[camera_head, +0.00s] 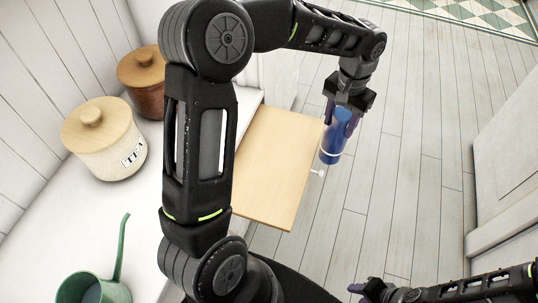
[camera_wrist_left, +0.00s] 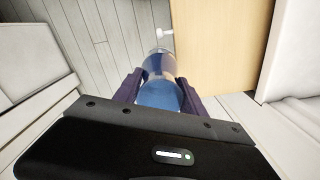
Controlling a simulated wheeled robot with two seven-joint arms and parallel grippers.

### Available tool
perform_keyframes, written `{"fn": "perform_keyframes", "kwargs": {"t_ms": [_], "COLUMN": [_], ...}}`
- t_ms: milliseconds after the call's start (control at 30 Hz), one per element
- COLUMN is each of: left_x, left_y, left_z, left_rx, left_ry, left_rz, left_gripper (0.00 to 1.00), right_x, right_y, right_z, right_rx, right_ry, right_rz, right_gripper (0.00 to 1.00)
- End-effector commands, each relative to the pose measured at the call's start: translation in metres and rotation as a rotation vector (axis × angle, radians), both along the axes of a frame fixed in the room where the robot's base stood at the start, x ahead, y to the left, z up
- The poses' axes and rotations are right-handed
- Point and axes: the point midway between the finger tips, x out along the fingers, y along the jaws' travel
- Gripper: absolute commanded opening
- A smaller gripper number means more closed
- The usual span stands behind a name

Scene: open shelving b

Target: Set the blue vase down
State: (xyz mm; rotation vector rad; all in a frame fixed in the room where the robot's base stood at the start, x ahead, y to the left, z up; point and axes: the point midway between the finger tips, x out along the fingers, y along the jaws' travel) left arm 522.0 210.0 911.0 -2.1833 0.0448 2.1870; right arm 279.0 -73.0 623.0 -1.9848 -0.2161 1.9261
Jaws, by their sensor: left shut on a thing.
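My left gripper (camera_head: 343,118) is shut on the blue vase (camera_head: 333,145), a blue cylinder with a pale band. The vase hangs below the gripper, roughly upright, beside the right edge of the light wooden board (camera_head: 275,165), with the floor behind it. In the left wrist view the vase (camera_wrist_left: 160,93) sits between the two dark fingers of the gripper (camera_wrist_left: 160,85), and the board (camera_wrist_left: 215,50) is just to its right. My right gripper (camera_head: 362,289) is at the bottom of the head view; its fingers are too unclear to tell their opening.
A white TEA canister (camera_head: 105,145), a brown lidded pot (camera_head: 142,82) and a green long-handled pan (camera_head: 100,285) stand on the white counter (camera_head: 150,205). A white knob (camera_head: 318,173) sticks out at the board's right edge. The visible board top is bare; grey plank floor (camera_head: 400,130) lies open.

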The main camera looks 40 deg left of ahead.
Motion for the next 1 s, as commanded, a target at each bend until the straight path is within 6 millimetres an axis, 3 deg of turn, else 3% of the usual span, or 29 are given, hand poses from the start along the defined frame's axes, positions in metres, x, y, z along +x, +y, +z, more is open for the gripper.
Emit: {"fn": "perform_keyframes", "kwargs": {"t_ms": [167,300,433,600,1000], "left_x": [-0.023,-0.055,-0.081,-0.096,-0.097], "left_y": [0.041,0.078,0.102,0.113,0.113], "left_z": [0.038,0.070,0.090,0.099,0.092], "left_rx": [0.005,0.003,-0.002,-0.009,-0.010], "left_ry": [-0.003,0.001,0.002,0.001,0.003], "left_rz": [-0.176,-0.382,-0.544,-0.647,-0.655], "left_gripper": [0.00,0.00,0.00,0.00,0.00], "right_x": [-0.001,-0.002,-0.003,-0.003,-0.003], "right_y": [0.000,-0.001,-0.001,-0.001,-0.001], "right_z": [0.014,0.025,0.031,0.033,0.033], "right_rx": [-0.002,-0.004,-0.005,-0.007,-0.006], "right_ry": [0.003,0.006,0.008,0.009,0.010], "right_rz": [0.000,-0.001,-0.002,-0.002,-0.002], "right_gripper": [0.36,0.36,0.36,0.36,0.36]}}
